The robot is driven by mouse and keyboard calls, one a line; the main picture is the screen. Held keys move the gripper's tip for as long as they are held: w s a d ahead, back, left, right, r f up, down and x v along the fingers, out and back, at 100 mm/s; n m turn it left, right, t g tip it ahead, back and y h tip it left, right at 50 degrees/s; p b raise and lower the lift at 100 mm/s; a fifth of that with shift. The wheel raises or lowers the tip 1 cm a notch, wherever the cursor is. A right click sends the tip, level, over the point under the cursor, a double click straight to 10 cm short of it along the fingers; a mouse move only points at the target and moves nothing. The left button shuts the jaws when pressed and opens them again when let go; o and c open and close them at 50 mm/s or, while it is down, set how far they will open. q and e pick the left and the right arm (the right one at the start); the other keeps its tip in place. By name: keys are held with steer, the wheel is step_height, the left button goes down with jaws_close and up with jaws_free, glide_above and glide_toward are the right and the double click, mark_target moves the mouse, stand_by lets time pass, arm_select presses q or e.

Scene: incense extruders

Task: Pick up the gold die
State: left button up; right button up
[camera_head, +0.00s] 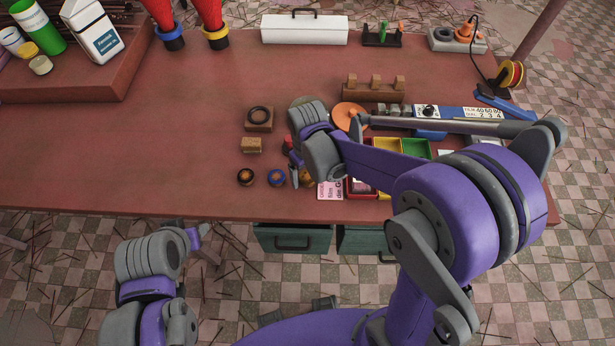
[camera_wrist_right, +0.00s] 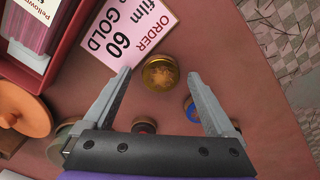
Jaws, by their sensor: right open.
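The gold die (camera_wrist_right: 160,73) is a round brass-coloured disc on the red-brown table, and the right wrist view shows it just beyond and between my right gripper's fingertips (camera_wrist_right: 158,76). That gripper is open, with nothing between its fingers. In the head view my right gripper (camera_head: 294,165) is over the table's front part and mostly hidden by its own wrist. A pink order card (camera_wrist_right: 126,32) reading "film 60 GOLD" lies beside the die. My left gripper (camera_head: 203,232) is in front of the table edge, its jaws too small to judge.
The red tray (camera_wrist_right: 44,62) borders the card. The table's left middle is clear.

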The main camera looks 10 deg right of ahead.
steer(key=shift+s+f, duration=0.1)
jaws_close()
stand_by(0.4)
